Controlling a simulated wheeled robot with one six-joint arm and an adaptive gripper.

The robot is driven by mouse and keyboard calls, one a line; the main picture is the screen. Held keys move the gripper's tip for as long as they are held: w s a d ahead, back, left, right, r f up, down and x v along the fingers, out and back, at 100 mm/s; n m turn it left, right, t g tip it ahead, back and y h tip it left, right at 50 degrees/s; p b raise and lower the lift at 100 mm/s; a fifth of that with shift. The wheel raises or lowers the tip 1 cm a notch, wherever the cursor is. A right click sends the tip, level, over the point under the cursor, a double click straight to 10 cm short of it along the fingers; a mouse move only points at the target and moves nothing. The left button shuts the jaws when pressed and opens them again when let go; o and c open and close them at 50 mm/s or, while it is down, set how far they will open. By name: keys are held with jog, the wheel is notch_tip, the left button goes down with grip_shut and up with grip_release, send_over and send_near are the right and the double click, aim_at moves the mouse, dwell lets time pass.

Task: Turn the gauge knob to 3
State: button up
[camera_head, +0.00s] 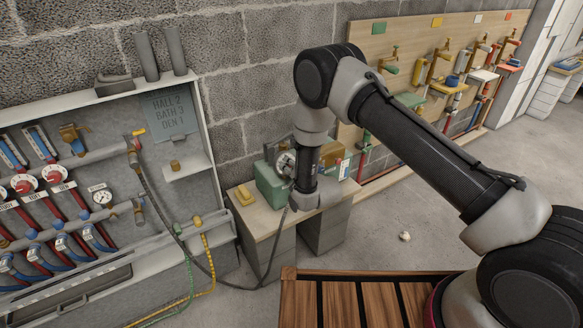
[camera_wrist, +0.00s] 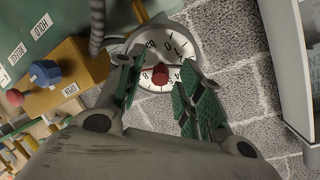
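The gauge (camera_wrist: 152,36) has a round white dial with black numbers and a grey rim. It shows tilted in the wrist view, with a small red knob (camera_wrist: 160,75) near its middle. My gripper (camera_wrist: 163,66) is open, with its green-padded fingers on either side of the knob. I see gaps on both sides, and I cannot tell how far the tips are from the dial. The fingers cover parts of the dial, so the setting is not readable. In the head view the gauge (camera_head: 286,163) stands by a green box (camera_head: 270,188), and my wrist hides the fingers.
An ochre block with a blue knob (camera_wrist: 44,72) and an OPEN label lies left of my fingers. A grey hose (camera_wrist: 98,25) runs close to the left finger. A bench (camera_head: 262,220) carries the green box and a yellow block (camera_head: 244,195).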

grip_shut()
jog(key=shift+n, duration=0.4)
jog(key=shift+n+g+y, duration=0.25)
jog(key=shift+n+g, duration=0.25)
jog(key=shift+n, duration=5.05)
jog(key=shift+n+g+y, duration=0.3)
jog(key=shift+n+g, duration=0.2)
jog(key=shift+n, duration=5)
jog(key=shift+n+g+y, duration=0.25)
jog(key=shift+n+g, duration=0.25)
jog(key=shift+n, duration=5.05)
